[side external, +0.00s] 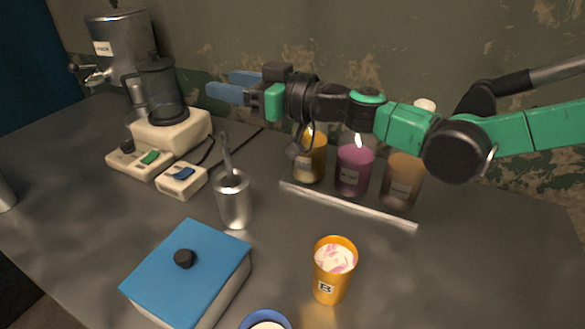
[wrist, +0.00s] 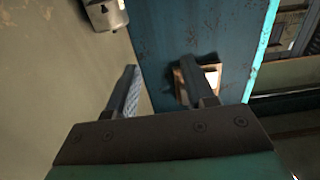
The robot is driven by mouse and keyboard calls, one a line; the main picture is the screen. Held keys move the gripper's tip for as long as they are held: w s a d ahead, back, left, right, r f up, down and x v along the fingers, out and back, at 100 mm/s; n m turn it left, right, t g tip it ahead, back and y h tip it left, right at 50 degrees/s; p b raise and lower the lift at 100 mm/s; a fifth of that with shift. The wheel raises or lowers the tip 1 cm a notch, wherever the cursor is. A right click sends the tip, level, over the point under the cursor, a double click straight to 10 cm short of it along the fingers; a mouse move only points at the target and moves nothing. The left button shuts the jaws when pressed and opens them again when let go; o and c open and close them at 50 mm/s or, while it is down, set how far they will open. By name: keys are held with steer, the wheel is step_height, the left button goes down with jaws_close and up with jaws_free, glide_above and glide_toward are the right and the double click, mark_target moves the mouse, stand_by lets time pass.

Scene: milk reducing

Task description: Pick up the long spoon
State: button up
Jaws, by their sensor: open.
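The long spoon (side external: 226,152) stands in a metal cup (side external: 234,203) in the middle of the counter, its handle sticking up out of the rim and leaning slightly left. Its lower end is hidden inside the cup. My gripper (side external: 222,84) is open and empty, with blue fingers pointing left, well above the spoon and the cup. In the wrist view, my gripper (wrist: 162,85) shows its two fingers apart with nothing between them. Neither the spoon nor the cup shows in the wrist view.
A blue-lidded box (side external: 188,265) sits front left of the cup. An orange cup marked B (side external: 332,270) stands front right. A blender-like machine (side external: 163,95), a control box (side external: 182,180) and a metal dispenser (side external: 125,45) stand left.

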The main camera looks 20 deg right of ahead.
mark_target(229, 145)
step_height(229, 145, down, 10)
steer(key=shift+d+r, duration=0.15)
steer(key=shift+w+a, duration=0.2)
steer(key=x, duration=0.5)
jaws_close()
